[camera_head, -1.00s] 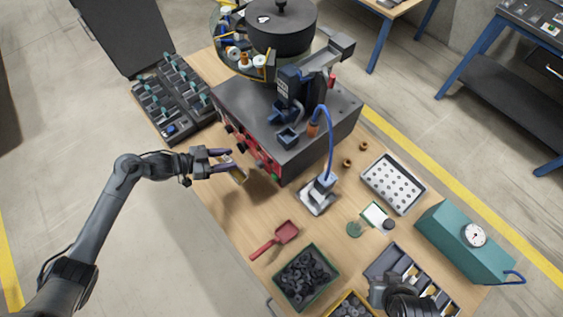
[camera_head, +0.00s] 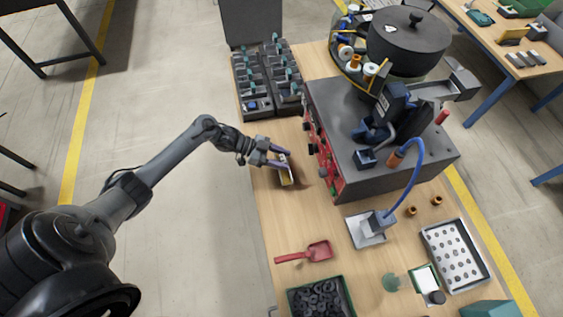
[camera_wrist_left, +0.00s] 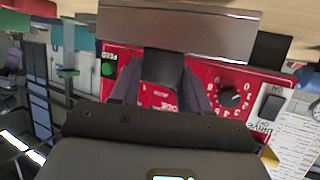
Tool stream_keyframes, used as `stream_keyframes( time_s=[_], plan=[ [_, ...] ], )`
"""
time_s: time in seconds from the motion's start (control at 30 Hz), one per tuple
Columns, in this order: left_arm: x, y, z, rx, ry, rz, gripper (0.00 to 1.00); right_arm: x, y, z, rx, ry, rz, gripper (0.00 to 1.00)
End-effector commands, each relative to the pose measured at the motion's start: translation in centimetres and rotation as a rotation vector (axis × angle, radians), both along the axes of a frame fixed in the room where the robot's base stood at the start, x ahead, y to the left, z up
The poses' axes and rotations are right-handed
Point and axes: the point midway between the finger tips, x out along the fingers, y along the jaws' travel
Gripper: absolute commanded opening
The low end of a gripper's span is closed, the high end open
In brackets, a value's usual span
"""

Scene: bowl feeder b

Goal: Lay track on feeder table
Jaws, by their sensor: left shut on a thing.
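My left gripper (camera_head: 284,158) is shut on the track (camera_head: 286,173), a short bar held by a dark block between the fingers. In the left wrist view the track (camera_wrist_left: 175,33) shows as a grey metal bar across the top, beyond the fingertips (camera_wrist_left: 163,88). In the head view it hangs over the wood table, left of the feeder's red control panel (camera_head: 322,155) and apart from it. I cannot tell whether it touches the table top. The feeder table (camera_head: 270,205) is bare below the gripper. My right gripper is not in view.
The grey feeder base (camera_head: 385,155) carries the dark bowl (camera_head: 408,45). A dark rack with teal-topped parts (camera_head: 267,80) stands behind the gripper. A red scoop (camera_head: 318,251), a bin of dark rings (camera_head: 320,298) and a white perforated tray (camera_head: 455,255) lie nearer the front.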

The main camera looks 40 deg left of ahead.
Motion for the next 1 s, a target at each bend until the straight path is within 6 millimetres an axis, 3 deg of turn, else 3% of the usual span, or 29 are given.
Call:
stream_keyframes(
  time_s=[0.2, 0.63, 0.67, 0.8, 1.0],
  plan=[
    [0.0, 0.0, -2.4, 0.0, 0.0, 0.0, 0.02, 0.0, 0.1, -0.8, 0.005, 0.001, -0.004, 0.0],
    [0.0, 0.0, -2.9, 0.001, -0.001, 0.0, 0.02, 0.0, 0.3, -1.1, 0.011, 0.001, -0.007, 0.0],
    [0.0, 0.0, -2.8, 0.001, 0.001, 0.0, 0.5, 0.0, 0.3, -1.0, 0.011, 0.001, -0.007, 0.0],
    [0.0, 0.0, -2.7, 0.001, 0.001, 0.0, 0.72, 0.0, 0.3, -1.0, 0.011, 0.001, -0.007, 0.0],
    [0.0, 0.0, -2.7, 0.001, 0.001, 0.0, 0.72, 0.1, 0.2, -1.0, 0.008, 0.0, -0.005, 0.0]
  ],
)
